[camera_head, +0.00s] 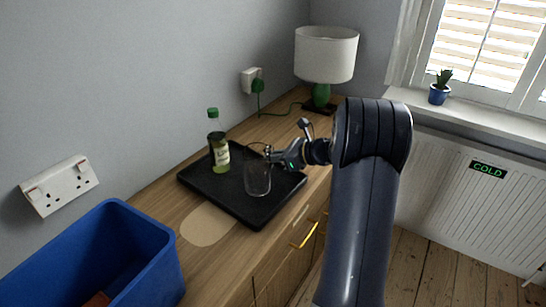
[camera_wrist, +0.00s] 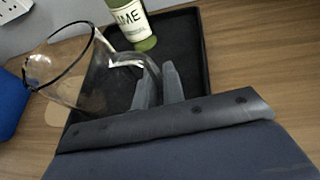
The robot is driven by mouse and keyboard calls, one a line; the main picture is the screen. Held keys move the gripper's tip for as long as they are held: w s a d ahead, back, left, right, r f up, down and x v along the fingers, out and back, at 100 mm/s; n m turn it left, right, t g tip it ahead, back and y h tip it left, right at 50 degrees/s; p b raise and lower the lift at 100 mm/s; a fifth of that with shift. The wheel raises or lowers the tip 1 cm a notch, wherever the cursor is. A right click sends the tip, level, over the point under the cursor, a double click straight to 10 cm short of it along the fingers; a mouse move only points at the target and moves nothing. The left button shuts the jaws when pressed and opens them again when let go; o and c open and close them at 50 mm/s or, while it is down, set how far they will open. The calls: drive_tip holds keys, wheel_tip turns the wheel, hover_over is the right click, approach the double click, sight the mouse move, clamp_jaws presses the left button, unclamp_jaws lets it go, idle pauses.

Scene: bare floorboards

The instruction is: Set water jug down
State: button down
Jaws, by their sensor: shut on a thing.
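The water jug (camera_head: 257,178) is clear glass and looks empty. It is upright over the right part of a black tray (camera_head: 190,178); I cannot tell whether its base touches the tray. My gripper (camera_head: 274,157) is at the jug's right side. In the wrist view my gripper (camera_wrist: 160,82) is shut on the jug's handle, and the glass body of the jug (camera_wrist: 85,80) lies to the left with its dark rim toward the upper left. The tray also shows in the wrist view (camera_wrist: 185,45).
A green-capped bottle (camera_head: 219,150) stands on the tray, left of the jug. A blue crate (camera_head: 150,262) is at the lower left, beside a pale oval mat (camera_head: 207,225). A lamp (camera_head: 325,55) stands at the wooden counter's far end. A potted plant (camera_head: 439,93) is on the sill.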

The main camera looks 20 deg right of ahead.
drive_tip(key=shift+f, duration=0.15)
drive_tip(key=c, duration=1.5)
unclamp_jaws()
drive_tip(key=shift+r, duration=0.35)
drive_tip(key=v, duration=1.2)
drive_tip(key=shift+s, duration=0.1)
drive_tip(key=shift+f, duration=0.1)
